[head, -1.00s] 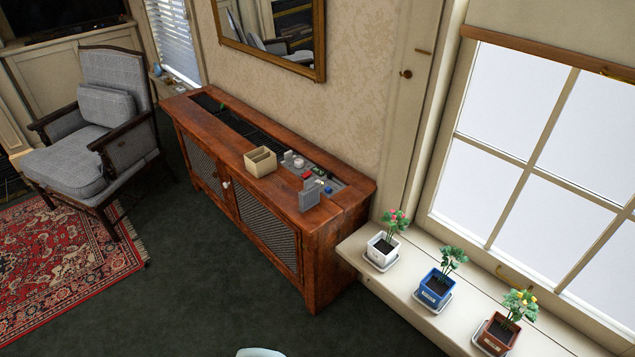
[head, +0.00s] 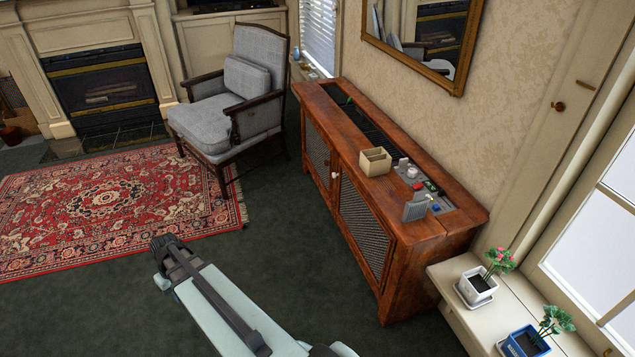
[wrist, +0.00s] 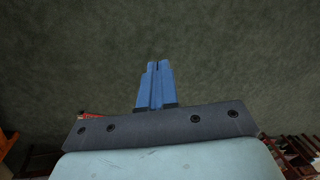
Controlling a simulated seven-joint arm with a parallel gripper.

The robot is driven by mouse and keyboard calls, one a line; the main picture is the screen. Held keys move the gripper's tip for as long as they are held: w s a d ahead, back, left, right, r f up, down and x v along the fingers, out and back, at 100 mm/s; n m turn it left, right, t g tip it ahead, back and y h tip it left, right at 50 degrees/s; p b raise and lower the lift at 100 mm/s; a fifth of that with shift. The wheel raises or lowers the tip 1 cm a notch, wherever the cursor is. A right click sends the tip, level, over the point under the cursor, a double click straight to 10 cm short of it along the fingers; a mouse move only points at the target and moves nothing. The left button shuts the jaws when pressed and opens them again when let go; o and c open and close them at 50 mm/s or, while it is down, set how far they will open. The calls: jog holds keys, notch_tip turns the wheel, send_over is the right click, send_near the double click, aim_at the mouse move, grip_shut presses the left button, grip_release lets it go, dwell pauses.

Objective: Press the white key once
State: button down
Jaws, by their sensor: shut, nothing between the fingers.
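The control panel (head: 428,190) is a grey strip set in the top of a wooden cabinet, near its right end. A small white key (head: 412,172) sits on it, with a red key (head: 419,185) and a blue key (head: 436,208) nearer the front right. They are small at this distance, so their shape is unclear. My gripper (wrist: 158,66) shows in the wrist view with its blue fingers shut together and empty, above dark green carpet. No key shows in the wrist view. In the head view my arm is low in front of the cabinet, well apart from the panel.
The wooden cabinet (head: 400,235) stands against the wall. A beige box (head: 375,161) and an upright grey piece (head: 415,207) stand beside the panel. Potted plants stand on the sill (head: 462,290) at right. A grey armchair (head: 245,95) and red rug (head: 110,205) are at left. Open carpet lies before the cabinet.

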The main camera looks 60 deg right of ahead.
jog(key=d+r+m+t, duration=0.1)
jog(key=d+r, duration=0.1)
jog(key=d, duration=1)
jog(key=s+d+r+m+t, duration=0.15)
jog(key=s+d, duration=0.35)
jog(key=d, duration=0.6)
jog(key=s+d+r+m+t+y, duration=0.1)
jog(key=s+d+r, duration=0.3)
jog(key=d, duration=0.8)
jog(key=s+d+r+m+t, duration=0.1)
jog(key=s+d+m+t, duration=0.1)
jog(key=s+d, duration=0.65)
notch_tip(320, 180, up, 12)
jog(key=f+m+t+h, duration=0.1)
jog(key=m+t+h, duration=0.2)
jog(key=h, duration=0.1)
send_over(431, 197)
jog(key=shift+r, duration=0.25)
jog(key=shift+f, duration=4.4)
jog(key=shift+f, duration=0.1)
